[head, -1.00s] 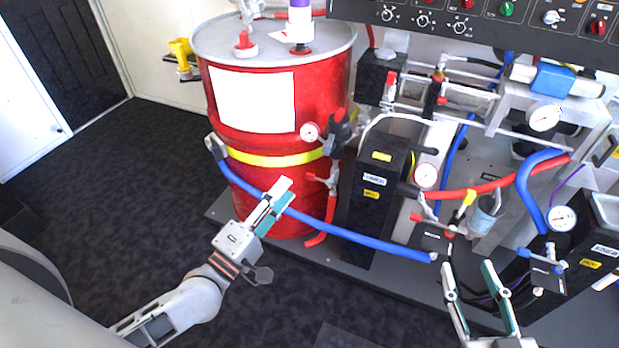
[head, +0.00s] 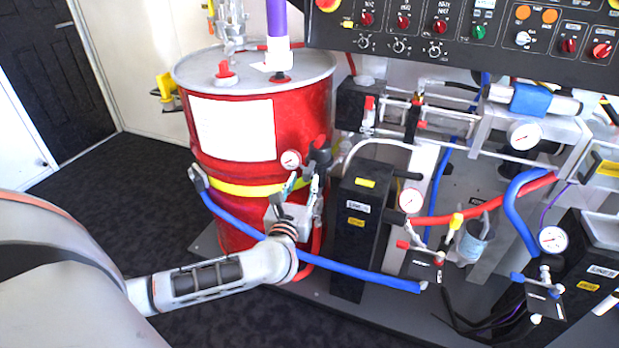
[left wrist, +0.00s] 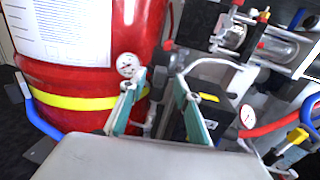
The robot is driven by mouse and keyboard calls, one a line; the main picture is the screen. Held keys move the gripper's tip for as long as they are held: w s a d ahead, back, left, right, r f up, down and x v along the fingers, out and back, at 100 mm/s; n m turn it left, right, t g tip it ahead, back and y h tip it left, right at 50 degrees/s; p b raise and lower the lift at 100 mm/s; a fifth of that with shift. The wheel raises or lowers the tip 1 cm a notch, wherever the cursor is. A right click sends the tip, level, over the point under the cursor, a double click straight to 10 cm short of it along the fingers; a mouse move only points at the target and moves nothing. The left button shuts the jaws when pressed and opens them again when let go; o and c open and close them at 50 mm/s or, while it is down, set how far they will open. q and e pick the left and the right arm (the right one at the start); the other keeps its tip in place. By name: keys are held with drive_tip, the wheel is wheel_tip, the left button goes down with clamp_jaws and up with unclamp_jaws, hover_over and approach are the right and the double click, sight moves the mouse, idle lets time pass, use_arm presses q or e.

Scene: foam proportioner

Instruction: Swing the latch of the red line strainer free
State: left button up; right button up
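A dark strainer-like fitting (head: 319,157) sits at the right side of the red drum, beside a round white gauge (head: 290,160). I cannot make out its latch, and I cannot tell for sure that it is the red line strainer. My left gripper (head: 301,180) is just below this fitting, its fingers pointing up toward it. In the left wrist view the two green-padded fingers of my left gripper (left wrist: 159,82) stand apart with a gap between them. The gauge (left wrist: 127,65) shows beside the left finger there. My right gripper is not in view.
The red drum (head: 225,181) stands left of the fitting. A black block (head: 358,225) stands close on the right. A blue hose (head: 372,280) crosses low in front. A control panel (head: 465,35) overhangs at the top right. Dark floor is open at the left.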

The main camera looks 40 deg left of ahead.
sight(306, 176)
use_arm(q)
drive_tip(key=shift+x, duration=1.55)
clamp_jaws()
